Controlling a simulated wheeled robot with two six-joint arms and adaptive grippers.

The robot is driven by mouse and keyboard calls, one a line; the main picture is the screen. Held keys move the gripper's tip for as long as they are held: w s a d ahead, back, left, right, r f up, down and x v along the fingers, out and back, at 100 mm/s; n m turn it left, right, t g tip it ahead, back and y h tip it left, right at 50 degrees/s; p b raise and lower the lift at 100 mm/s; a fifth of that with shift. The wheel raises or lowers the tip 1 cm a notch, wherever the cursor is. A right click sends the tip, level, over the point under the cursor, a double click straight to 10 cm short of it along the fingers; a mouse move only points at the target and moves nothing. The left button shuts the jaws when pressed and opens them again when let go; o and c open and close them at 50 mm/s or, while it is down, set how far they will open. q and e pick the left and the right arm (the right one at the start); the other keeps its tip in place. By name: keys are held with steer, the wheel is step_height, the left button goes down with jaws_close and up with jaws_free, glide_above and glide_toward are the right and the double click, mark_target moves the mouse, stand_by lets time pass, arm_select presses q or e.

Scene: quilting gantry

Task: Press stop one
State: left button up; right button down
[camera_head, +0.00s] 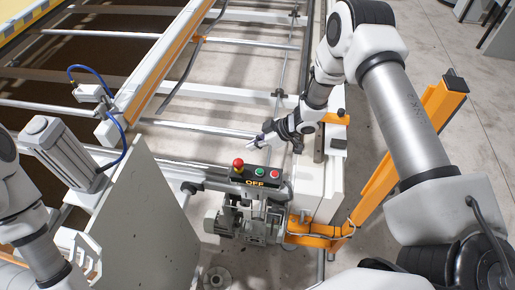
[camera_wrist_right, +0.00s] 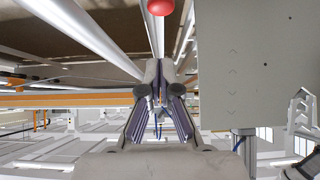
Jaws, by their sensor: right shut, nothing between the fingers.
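A small dark control box (camera_head: 256,177) sits on the machine's end, with "OFF" lettered on its front. It carries a raised red mushroom button (camera_head: 238,163) at its left, a green button (camera_head: 262,170) in its middle and a flat red button (camera_head: 275,174) at its right. Which one is stop one cannot be read. My right gripper (camera_head: 252,143) is shut and empty, just behind and above the box, apart from the buttons. In the right wrist view, the shut fingers (camera_wrist_right: 158,72) show below a red button (camera_wrist_right: 161,6) at the top edge. My left gripper is out of view.
A light panel (camera_head: 155,215) stands left of the box. Motor parts (camera_head: 243,220) hang below it, and an orange post (camera_head: 405,140) leans at the right. Rails (camera_head: 200,145) and an orange beam (camera_head: 160,60) lie behind.

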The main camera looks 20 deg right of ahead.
steer(key=b, duration=0.4)
glide_above(242, 162)
step_height(242, 162, down, 5)
steer(key=shift+f, duration=0.1)
step_height(242, 162, down, 2)
steer(key=shift+d+f+b, duration=0.15)
steer(key=shift+f+b, duration=0.05)
steer(key=shift+b, duration=0.8)
steer(key=shift+d+f, duration=0.1)
steer(key=shift+f, duration=0.15)
step_height(242, 162, down, 2)
steer(key=shift+s+f+b, duration=0.1)
steer(key=shift+b, duration=0.95)
steer(key=shift+s, duration=0.1)
